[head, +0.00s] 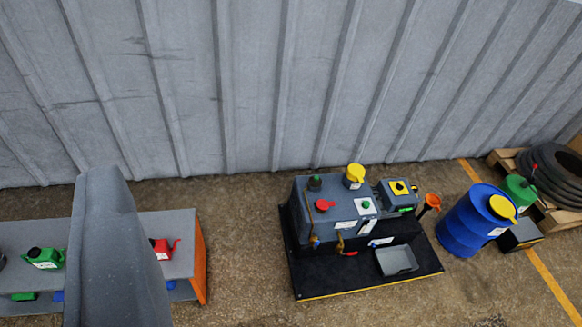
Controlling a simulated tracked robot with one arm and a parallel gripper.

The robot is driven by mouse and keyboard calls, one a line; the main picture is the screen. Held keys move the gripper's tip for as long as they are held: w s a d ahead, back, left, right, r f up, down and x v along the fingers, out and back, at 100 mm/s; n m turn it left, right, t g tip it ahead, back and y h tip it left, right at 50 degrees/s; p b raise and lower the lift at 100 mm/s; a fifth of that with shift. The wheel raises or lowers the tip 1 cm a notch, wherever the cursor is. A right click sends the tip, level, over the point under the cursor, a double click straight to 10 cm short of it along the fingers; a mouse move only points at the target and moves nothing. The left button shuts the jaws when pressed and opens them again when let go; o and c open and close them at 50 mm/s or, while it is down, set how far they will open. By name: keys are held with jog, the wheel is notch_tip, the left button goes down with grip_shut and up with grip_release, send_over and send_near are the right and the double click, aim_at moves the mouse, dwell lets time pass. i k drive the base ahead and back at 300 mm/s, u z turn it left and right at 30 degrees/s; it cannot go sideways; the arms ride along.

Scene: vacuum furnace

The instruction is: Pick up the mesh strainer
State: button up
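I cannot make out a mesh strainer for certain in the head view. An orange funnel-shaped piece (432,201) stands at the right side of the grey machine; I cannot tell whether it has mesh. A yellow round piece with a pointed side (503,207) sits on top of the blue drum (463,232). A large smooth grey part, probably of my arm, rises at the lower left. No gripper fingers show in this view.
The machine stands on a black base (410,280) with a grey tray (397,260). Tyres (557,178) lie on a pallet at right. Floor is clear between shelf and machine.

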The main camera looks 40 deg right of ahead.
aim_at(315, 181)
jog(key=z, duration=0.25)
jog(key=i, duration=1.25)
jog(key=z, duration=1)
jog(key=i, duration=0.7)
jog(key=z, duration=0.4)
jog(key=k, duration=0.95)
jog(key=z, duration=0.2)
jog(key=i, duration=0.95)
jog(key=u, duration=0.1)
